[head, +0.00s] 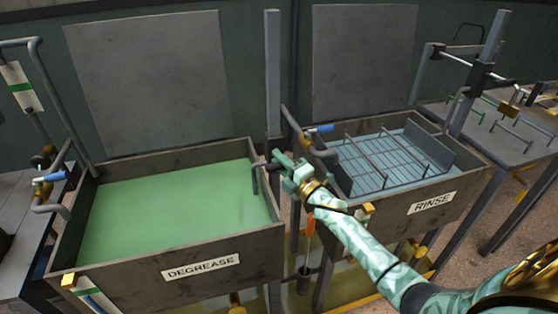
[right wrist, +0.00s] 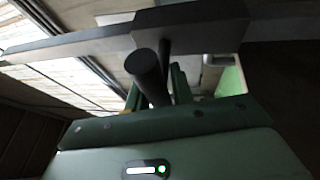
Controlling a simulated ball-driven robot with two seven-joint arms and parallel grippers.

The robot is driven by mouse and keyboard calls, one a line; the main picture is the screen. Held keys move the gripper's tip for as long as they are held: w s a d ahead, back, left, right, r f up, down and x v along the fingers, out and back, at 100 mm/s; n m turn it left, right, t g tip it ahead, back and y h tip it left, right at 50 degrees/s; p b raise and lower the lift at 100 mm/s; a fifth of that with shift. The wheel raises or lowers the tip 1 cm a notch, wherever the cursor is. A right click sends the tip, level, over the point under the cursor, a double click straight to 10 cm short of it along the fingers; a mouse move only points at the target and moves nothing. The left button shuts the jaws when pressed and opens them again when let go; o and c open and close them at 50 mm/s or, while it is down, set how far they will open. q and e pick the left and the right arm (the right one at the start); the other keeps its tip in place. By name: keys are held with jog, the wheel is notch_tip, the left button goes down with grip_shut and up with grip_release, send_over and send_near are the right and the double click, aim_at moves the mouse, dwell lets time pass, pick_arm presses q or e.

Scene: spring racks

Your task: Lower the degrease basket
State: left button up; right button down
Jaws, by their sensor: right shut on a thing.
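The degrease tank (head: 165,277) is a dark metal box on the left of the head view, with a DEGREASE label and opaque green liquid (head: 175,208). I see no basket in it; anything under the liquid is hidden. My right gripper (head: 276,168) is at the tank's back right corner, by the upright post (head: 273,75). It is shut on a dark bar handle (head: 257,180). In the right wrist view a dark round bar (right wrist: 148,78) stands at the jaws. My left gripper is not in view.
The RINSE tank (head: 432,203) stands to the right, with a wire basket (head: 385,160) in bluish liquid. Blue-handled levers (head: 320,129) and pipes stand near both tanks. A grey table (head: 520,148) with a rail is far right. My right arm crosses in front of the rinse tank.

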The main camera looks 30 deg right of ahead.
jog(key=shift+s+a+f, duration=0.1)
jog(key=shift+f, duration=0.4)
jog(key=c, duration=1.2)
grip_release()
jog(key=shift+c, duration=0.2)
jog(key=shift+r, duration=0.1)
jog(key=shift+r, duration=0.1)
jog(key=p+v, duration=0.1)
jog(key=v, duration=1.5)
